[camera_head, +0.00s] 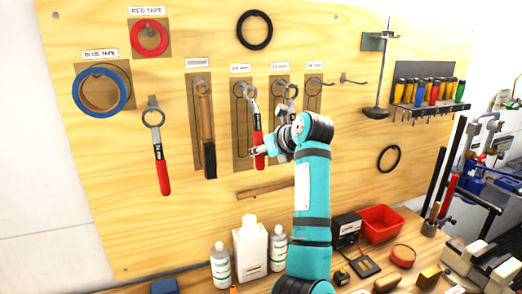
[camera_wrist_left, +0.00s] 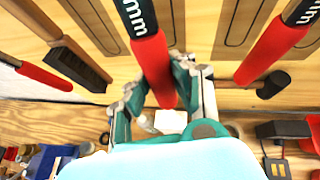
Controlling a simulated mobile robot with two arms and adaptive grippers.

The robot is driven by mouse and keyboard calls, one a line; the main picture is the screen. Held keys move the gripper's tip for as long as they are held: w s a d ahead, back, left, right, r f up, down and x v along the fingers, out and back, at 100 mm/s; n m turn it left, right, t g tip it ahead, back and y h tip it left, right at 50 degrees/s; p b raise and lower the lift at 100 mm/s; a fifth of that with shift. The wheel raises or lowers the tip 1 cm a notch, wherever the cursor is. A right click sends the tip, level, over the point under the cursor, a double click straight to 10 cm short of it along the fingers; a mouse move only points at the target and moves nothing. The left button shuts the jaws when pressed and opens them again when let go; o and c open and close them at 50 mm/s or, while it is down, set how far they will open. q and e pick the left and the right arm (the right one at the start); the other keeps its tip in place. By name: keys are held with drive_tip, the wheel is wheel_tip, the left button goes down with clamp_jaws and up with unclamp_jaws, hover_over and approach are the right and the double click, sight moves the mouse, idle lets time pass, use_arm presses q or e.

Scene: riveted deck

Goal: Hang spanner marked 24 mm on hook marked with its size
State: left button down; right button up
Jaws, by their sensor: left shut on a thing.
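A red-handled spanner (camera_head: 257,138) hangs upright in front of a dark outlined panel on the wooden board, its ring head up by a hook (camera_head: 239,86). The label above that hook (camera_head: 240,68) is too small to read surely. My left gripper (camera_head: 260,152) is shut on the lower red handle. In the left wrist view the red handle (camera_wrist_left: 153,62) runs between the fingers (camera_wrist_left: 163,100); only "mm" of its marking shows. I cannot tell whether the ring is on the hook. My right gripper is not in view.
Another red-handled spanner (camera_head: 160,160) hangs at the left. A further spanner (camera_head: 291,93) is partly hidden by my arm, near an outlined panel (camera_head: 313,95). Bottles (camera_head: 250,250) and a red bin (camera_head: 381,220) stand below.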

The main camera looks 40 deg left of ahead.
use_arm(q)
drive_tip(key=c, duration=1)
unclamp_jaws()
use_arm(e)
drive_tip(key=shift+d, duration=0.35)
use_arm(q)
drive_tip(key=v, duration=0.7)
drive_tip(key=shift+s+d+r, duration=0.1)
drive_tip(key=shift+d+r, duration=0.05)
drive_tip(key=shift+d, duration=0.1)
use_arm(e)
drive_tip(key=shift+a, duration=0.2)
